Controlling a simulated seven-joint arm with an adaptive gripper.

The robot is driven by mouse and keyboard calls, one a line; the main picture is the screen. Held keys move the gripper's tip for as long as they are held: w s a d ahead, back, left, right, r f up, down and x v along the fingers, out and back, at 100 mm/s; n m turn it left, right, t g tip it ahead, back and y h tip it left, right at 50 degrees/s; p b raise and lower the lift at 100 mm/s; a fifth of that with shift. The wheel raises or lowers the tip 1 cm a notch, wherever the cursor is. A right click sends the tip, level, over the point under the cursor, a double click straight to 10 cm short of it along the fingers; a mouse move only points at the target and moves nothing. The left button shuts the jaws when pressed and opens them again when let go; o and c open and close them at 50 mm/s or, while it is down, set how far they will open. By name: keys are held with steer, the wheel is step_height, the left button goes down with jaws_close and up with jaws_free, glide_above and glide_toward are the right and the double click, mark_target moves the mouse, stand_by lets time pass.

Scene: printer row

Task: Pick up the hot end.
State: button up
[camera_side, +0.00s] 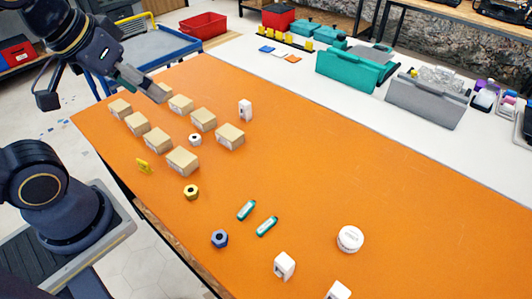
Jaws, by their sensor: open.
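I cannot tell for sure which small part is the hot end. Small parts on the orange table (400,190) include a yellow upright piece (144,166), a brass-yellow nut-like piece (191,192), a dark blue nut-like piece (220,239) and two teal bars (246,210) side by side. A small white round piece (195,139) lies among the cardboard boxes. My gripper (158,94) is open at the upper left, above the far boxes and partly seen from the side. No held object shows.
Several cardboard boxes (183,160) stand in two rows below my gripper. Teal (348,70) and grey (425,101) cases sit on the white bench behind. The table's middle and right are mostly clear.

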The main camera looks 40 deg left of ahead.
steer(key=w+d+r+n, duration=0.2)
steer(key=w+d, duration=0.3)
steer(key=w, duration=0.2)
steer(key=m+g, duration=0.4)
steer(key=g, duration=0.2)
glide_above(283, 260)
step_height(283, 260, down, 19)
steer(key=shift+m, duration=0.3)
step_height(283, 260, down, 11)
steer(key=shift+r, duration=0.15)
steer(key=f, duration=0.5)
steer(key=shift+d+f, duration=0.2)
steer(key=shift+f, duration=0.2)
